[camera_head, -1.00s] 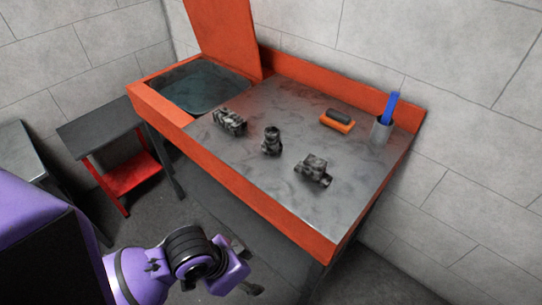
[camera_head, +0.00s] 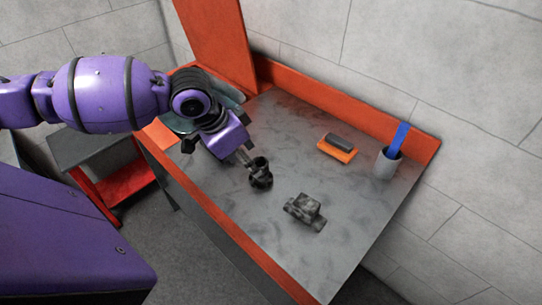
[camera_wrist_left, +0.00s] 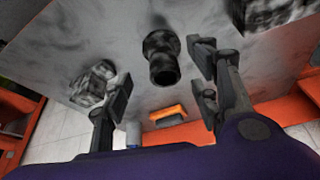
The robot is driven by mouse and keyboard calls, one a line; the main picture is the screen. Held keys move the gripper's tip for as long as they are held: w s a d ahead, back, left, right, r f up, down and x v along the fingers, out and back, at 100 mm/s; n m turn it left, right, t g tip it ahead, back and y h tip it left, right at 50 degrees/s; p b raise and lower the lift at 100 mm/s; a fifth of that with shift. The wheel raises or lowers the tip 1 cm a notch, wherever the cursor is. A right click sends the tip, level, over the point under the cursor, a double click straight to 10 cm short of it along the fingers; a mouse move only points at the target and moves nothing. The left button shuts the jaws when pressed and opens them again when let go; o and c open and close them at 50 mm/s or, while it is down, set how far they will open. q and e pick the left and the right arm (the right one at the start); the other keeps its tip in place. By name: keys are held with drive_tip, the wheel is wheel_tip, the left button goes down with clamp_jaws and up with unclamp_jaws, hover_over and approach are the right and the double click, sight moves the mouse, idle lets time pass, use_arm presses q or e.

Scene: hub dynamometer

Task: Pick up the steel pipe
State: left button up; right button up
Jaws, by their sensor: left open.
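The steel pipe (camera_head: 260,173) is a short, dark, stepped cylinder standing on the grey bench top. In the left wrist view the pipe (camera_wrist_left: 161,57) shows between the two spread fingers, beyond the fingertips (camera_wrist_left: 160,88), with a gap on each side. I cannot tell how far above it the fingers are. My right gripper is not in view.
A dark blocky metal part (camera_head: 305,211) lies right of the pipe; another (camera_wrist_left: 280,12) shows at the wrist view's upper right. An orange and black brush or sponge (camera_head: 338,147) and a grey cup (camera_head: 387,164) with a blue item stand at the back. Raised red walls (camera_head: 340,110) edge the bench.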

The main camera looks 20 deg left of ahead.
use_arm(q)
drive_tip(key=x, duration=0.3)
drive_tip(key=shift+w+d+f, duration=0.15)
drive_tip(key=shift+w+f, duration=0.05)
drive_tip(key=shift+w, duration=0.1)
drive_tip(key=x, duration=0.3)
drive_tip(key=shift+w+d+f, duration=0.15)
drive_tip(key=shift+w+f, duration=0.05)
drive_tip(key=shift+w, duration=0.15)
drive_tip(key=shift+f, duration=0.2)
drive_tip(key=c, duration=0.4)
clamp_jaws()
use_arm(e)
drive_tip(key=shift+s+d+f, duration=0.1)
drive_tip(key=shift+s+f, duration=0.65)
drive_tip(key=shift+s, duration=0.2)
